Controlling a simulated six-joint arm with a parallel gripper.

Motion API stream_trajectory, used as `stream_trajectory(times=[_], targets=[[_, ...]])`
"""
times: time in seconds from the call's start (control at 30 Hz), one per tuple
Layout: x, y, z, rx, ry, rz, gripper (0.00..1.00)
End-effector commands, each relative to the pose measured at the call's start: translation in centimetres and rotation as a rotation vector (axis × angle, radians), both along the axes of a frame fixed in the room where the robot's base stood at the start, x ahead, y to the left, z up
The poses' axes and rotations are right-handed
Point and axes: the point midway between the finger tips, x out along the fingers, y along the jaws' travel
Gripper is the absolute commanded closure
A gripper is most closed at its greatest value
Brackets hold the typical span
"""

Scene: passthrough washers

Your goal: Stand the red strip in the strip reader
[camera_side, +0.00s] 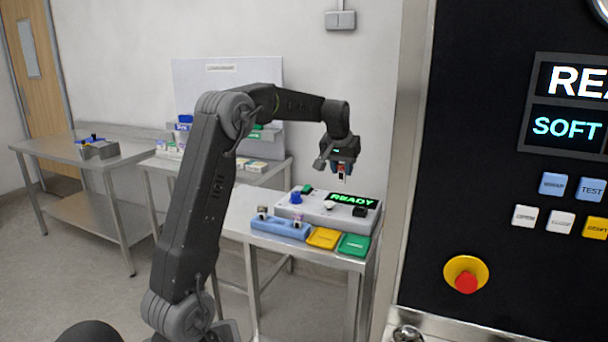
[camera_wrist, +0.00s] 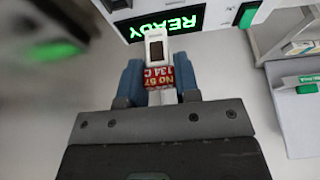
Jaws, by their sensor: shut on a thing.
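In the wrist view, my gripper (camera_wrist: 158,82) is shut on the red strip (camera_wrist: 159,77), which has a red label with white print and a white end with a dark window. In the side view, my gripper (camera_side: 341,168) holds the strip (camera_side: 341,174) in the air above the strip reader (camera_side: 312,207). The reader is a light grey box with a green READY display, a blue knob and a dark block at its right end. The strip is apart from the reader in the side view. The lower end of the strip is small there.
A blue rack (camera_side: 281,228) with upright pieces stands in front of the reader. A yellow tray (camera_side: 323,238) and a green tray (camera_side: 354,244) lie beside it. A dark control panel (camera_side: 500,180) stands at right. A side table with several boxes (camera_side: 252,165) is behind.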

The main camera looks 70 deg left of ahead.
Motion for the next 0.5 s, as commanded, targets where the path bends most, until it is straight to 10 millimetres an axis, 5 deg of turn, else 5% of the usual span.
stream_trajectory(times=[0.2, 0.5], targets=[[4.3, -2.6, 0.4, 0.009, -0.006, 0.016, 0.96], [4.9, -3.0, -0.8, 0.009, -0.006, 0.024, 0.96]])
